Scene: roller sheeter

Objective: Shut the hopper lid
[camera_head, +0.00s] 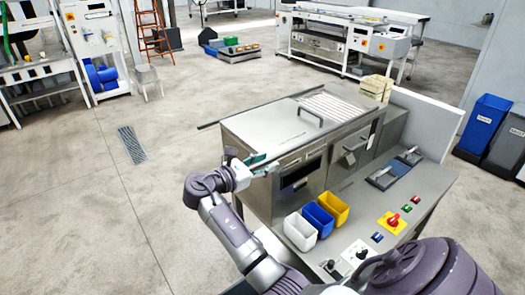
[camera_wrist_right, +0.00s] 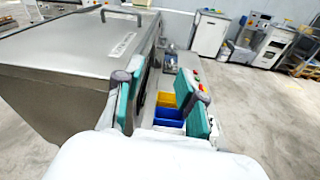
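The steel machine (camera_head: 262,132) stands in the middle of the head view. Its broad top, which I take for the hopper lid (camera_head: 285,112), carries a raised handle (camera_head: 310,116) and looks flat; I cannot tell whether it is fully shut. The handle also shows in the right wrist view (camera_wrist_right: 121,14). My right gripper (camera_head: 262,164) is at the machine's near left corner, below the top's edge. In the wrist view its green-padded fingers (camera_wrist_right: 160,88) are apart with nothing between them. Contact with the machine cannot be told. My left gripper is out of view.
White, blue and yellow bins (camera_head: 318,219) stand on the steel bench beside the machine. A control panel with a red knob (camera_head: 393,220) is to their right. A long thin bar (camera_head: 258,104) runs along the machine's far-left top edge. Floor to the left is clear.

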